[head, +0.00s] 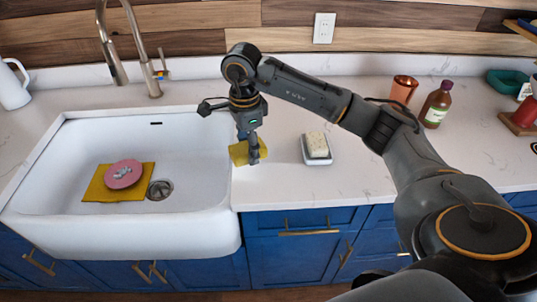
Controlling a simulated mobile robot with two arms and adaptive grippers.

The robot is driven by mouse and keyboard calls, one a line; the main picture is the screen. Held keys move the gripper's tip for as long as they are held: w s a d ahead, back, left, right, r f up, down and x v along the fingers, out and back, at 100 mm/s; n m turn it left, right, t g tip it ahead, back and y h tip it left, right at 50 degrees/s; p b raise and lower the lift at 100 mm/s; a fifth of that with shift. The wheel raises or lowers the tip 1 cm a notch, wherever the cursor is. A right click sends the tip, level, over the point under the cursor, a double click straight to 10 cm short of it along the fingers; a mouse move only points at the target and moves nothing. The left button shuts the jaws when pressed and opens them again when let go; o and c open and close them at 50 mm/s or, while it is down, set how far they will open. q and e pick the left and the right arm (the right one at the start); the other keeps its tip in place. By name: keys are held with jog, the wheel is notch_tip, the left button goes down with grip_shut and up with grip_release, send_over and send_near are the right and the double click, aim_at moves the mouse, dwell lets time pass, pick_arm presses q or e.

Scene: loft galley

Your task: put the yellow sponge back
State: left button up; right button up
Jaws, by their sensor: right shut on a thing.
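My right gripper (249,148) points down at the counter's edge, just right of the sink. It is shut on the yellow sponge (238,153), which shows mostly to the left of the fingers. The fingers hide part of the sponge, and I cannot tell whether it touches the counter. A small white dish (318,160) with a pale cream block (316,144) on it stands to the right of the gripper. My left gripper is not in view.
The white sink (190,207) holds a yellow cloth (97,190) with a pink round thing (123,174) on it, beside the drain. A copper cup (404,89) and brown bottle (437,104) stand back right. A faucet (149,75) rises behind the sink.

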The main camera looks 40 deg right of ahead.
jog(key=p, duration=0.2)
send_over(266, 170)
jog(key=f, duration=0.5)
jog(key=shift+a+f, duration=0.15)
jog(key=shift+a, duration=0.15)
jog(key=f+p, duration=0.1)
jog(key=f, duration=0.1)
jog(key=f+p, duration=0.1)
jog(key=shift+d+f, duration=0.35)
jog(key=shift+d, duration=0.05)
jog(key=shift+f, duration=0.3)
jog(key=o, duration=1)
jog(key=shift+b, duration=0.3)
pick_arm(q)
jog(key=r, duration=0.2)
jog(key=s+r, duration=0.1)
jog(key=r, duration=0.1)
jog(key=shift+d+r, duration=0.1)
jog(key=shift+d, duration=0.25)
pick_arm(e)
jog(key=shift+r+p, duration=0.25)
jog(key=shift+p, duration=0.05)
pick_arm(q)
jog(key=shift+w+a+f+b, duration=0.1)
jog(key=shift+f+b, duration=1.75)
jog(key=shift+b, duration=0.3)
pick_arm(e)
jog(key=shift+r, duration=5.95)
